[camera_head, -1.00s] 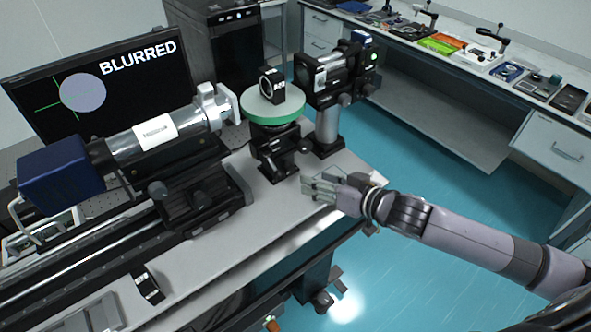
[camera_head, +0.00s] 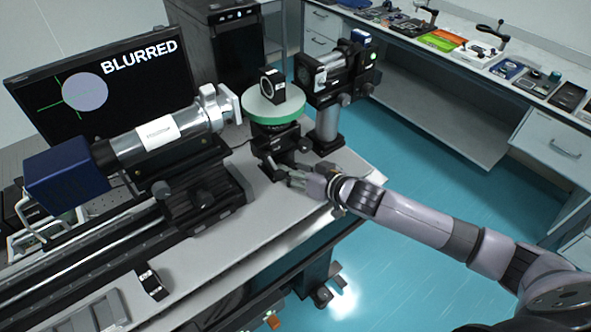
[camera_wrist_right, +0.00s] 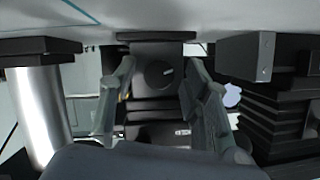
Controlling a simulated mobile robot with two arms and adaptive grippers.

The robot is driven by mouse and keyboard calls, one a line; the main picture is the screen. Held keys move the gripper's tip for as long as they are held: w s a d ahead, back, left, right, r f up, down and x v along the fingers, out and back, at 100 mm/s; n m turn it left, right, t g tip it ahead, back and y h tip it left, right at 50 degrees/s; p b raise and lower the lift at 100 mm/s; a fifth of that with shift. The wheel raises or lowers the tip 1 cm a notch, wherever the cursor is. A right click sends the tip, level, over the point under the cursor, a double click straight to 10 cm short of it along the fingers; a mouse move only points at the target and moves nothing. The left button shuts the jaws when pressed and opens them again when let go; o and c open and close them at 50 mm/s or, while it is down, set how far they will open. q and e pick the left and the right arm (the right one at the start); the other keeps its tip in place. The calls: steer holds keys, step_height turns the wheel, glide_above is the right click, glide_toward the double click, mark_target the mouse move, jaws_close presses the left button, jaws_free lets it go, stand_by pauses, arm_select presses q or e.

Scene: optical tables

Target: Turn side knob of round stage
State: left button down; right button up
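The round stage (camera_head: 272,107) has a green-rimmed disc on top of a black mount on the table. A small black side knob (camera_head: 304,144) sticks out from the mount. My right gripper (camera_head: 292,175) is at the foot of the mount, below and in front of this knob. In the right wrist view, which looks upside down, the two fingers of my right gripper (camera_wrist_right: 158,85) are spread apart. Contact is not visible. My left gripper is not in view.
A black-ringed optic (camera_head: 271,86) stands on the disc. A silver lens tube with a blue camera (camera_head: 67,176) is at left, and a black lamp unit (camera_head: 330,75) on a post is at right. A monitor (camera_head: 105,90) reads BLURRED.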

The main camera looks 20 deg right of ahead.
jaws_close()
stand_by(0.3)
stand_by(0.3)
